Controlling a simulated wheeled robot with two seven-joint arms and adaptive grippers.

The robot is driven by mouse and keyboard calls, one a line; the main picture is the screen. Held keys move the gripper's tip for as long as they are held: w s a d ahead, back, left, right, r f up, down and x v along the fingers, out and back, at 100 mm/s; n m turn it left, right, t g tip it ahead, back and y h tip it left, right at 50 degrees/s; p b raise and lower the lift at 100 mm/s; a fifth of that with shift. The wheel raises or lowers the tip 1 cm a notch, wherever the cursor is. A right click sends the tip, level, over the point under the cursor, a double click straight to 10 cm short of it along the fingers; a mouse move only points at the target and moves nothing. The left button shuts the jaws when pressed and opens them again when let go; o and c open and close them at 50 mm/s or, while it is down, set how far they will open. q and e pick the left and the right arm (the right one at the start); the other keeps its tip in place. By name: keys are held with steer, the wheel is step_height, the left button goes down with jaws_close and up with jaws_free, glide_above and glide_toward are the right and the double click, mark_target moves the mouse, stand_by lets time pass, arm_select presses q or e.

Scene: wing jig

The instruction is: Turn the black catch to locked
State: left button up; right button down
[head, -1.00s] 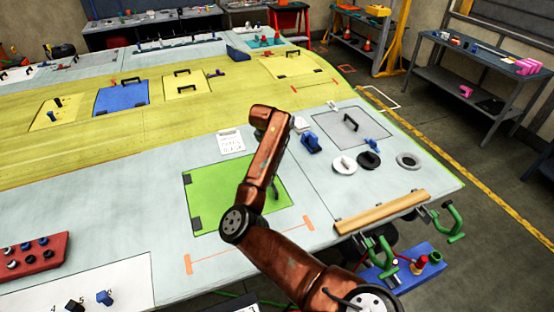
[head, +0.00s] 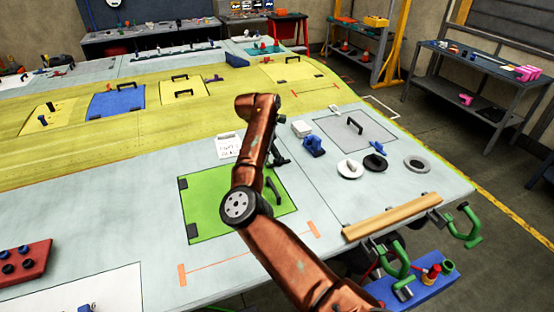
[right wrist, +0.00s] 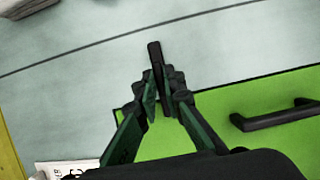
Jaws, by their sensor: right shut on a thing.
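The black catch (right wrist: 155,54) is a narrow black bar at the edge of the green panel (right wrist: 285,148). In the right wrist view it sticks out from between the fingertips over the grey skin, roughly across the panel's edge. My right gripper (right wrist: 160,88) is shut on it; the fingers hide its lower part. In the head view my right gripper (head: 279,152) is at the far edge of the green panel (head: 215,198), partly behind my arm, and the catch is hard to make out there. My left gripper is not in view.
A black handle (head: 272,190) stands on the green panel, close to my right arm. A white card (head: 229,146) lies left of the gripper. A blue clamp-like part (head: 314,146) and a white disc (head: 350,169) sit to the right. Grey surface near the panel's front is clear.

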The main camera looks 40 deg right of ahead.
stand_by(0.3)
steer(key=c, duration=2)
jaws_free()
steer(key=shift+c, duration=0.2)
steer(key=v, duration=1.2)
steer(key=shift+d, duration=0.1)
